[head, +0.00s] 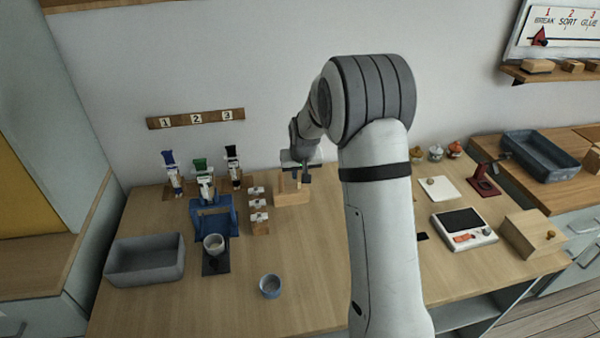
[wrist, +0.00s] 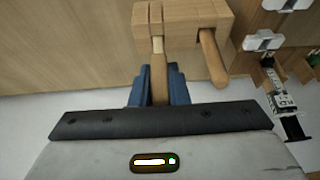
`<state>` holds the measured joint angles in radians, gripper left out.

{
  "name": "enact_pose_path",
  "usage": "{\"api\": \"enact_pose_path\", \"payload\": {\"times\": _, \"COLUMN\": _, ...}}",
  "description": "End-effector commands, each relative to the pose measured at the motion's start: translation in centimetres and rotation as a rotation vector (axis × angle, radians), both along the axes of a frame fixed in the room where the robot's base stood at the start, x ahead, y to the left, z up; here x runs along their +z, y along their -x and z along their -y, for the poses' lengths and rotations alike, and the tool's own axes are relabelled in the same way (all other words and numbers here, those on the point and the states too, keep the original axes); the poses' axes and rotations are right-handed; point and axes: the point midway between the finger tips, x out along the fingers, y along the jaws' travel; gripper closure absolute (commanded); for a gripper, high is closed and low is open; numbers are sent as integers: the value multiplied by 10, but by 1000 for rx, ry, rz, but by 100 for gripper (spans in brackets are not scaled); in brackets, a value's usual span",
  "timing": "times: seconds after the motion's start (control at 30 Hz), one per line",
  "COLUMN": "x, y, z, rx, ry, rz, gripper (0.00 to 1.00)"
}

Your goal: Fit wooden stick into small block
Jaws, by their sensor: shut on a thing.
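A small light-wood block (wrist: 200,22) with slots stands near the top of the wrist view. In the head view the block (head: 291,190) is at the back of the table, below my gripper (head: 297,168). In the wrist view my gripper (wrist: 159,92) has its blue fingers shut on a flat wooden stick (wrist: 159,75). The stick's far end meets the block at a slot; I cannot tell how deep it sits. A second, rounder stick (wrist: 211,58) juts from the block to the right, apart from my fingers. The held stick cannot be made out in the head view.
Small wooden holders with white tops (head: 258,204) stand just left of the block. A blue stand (head: 211,218), a cup (head: 214,244), tubes (head: 232,165) and a grey bin (head: 146,260) are further left. The table's front middle is mostly clear.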

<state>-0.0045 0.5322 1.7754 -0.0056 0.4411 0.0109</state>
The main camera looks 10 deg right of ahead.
Motion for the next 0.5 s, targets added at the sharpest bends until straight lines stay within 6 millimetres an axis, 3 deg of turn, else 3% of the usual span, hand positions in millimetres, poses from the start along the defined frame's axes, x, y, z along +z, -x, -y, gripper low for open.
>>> {"api": "enact_pose_path", "payload": {"times": 0.03, "x": 0, "y": 0, "z": 0, "rx": 0, "ry": 0, "rz": 0, "gripper": 100}}
{"api": "enact_pose_path", "payload": {"times": 0.07, "x": 0, "y": 0, "z": 0, "rx": 0, "ry": 0, "rz": 0, "gripper": 84}}
{"api": "enact_pose_path", "payload": {"times": 0.3, "x": 0, "y": 0, "z": 0, "rx": 0, "ry": 0, "rz": 0, "gripper": 64}}
{"api": "enact_pose_path", "payload": {"times": 0.5, "x": 0, "y": 0, "z": 0, "rx": 0, "ry": 0, "rz": 0, "gripper": 60}}
